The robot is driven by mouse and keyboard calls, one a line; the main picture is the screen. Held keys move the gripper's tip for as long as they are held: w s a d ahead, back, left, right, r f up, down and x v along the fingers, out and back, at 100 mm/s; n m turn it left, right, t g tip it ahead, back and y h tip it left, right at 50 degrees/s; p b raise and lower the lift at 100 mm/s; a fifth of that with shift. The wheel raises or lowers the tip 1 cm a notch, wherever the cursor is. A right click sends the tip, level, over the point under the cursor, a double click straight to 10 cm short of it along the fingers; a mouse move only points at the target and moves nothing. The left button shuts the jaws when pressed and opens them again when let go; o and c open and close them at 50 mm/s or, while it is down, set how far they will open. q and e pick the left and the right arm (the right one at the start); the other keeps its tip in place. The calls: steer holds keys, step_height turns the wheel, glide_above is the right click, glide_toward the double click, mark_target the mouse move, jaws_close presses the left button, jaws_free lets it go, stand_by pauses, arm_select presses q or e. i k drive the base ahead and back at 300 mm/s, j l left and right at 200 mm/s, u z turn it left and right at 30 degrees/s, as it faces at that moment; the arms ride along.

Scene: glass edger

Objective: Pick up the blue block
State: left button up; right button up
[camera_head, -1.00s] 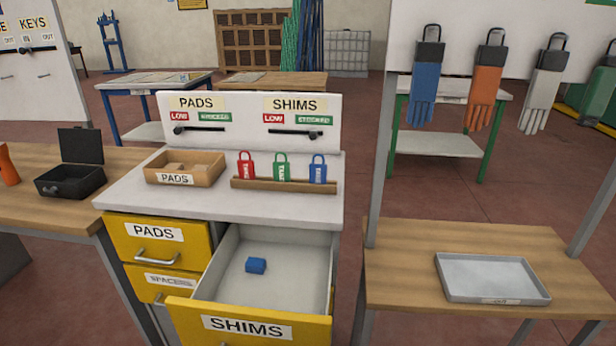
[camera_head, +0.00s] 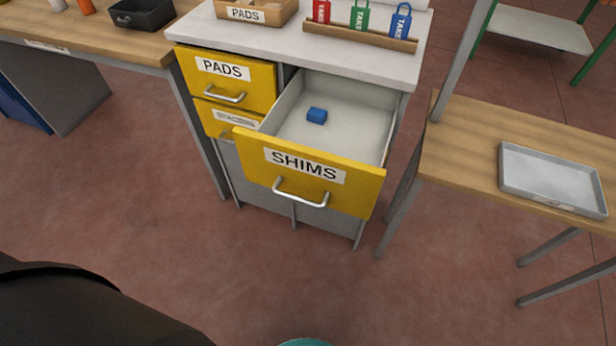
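The blue block (camera_head: 317,115) is a small block lying on the pale floor of the open SHIMS drawer (camera_head: 309,172). It sits toward the left and back of the drawer, apart from the walls. The drawer has a yellow front with a metal handle and is pulled well out of the cabinet. Neither of my grippers shows in the head view.
The closed PADS drawer (camera_head: 226,82) is left of the open one. Above are a wooden PADS box (camera_head: 263,12) and a rack (camera_head: 360,37) with colored tags. A grey tray (camera_head: 551,180) lies on the right table. The floor in front is clear.

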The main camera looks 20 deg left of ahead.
mark_target(318, 117)
steer(key=i+l+u, duration=0.15)
steer(key=l, duration=0.2)
steer(key=i+l+u, duration=0.1)
steer(key=l, duration=0.3)
steer(key=i+l+u, duration=0.15)
steer(key=l, duration=0.2)
steer(key=i+l+u, duration=0.15)
steer(key=l, duration=0.25)
steer(key=l+u, duration=0.15)
steer(key=l, duration=0.25)
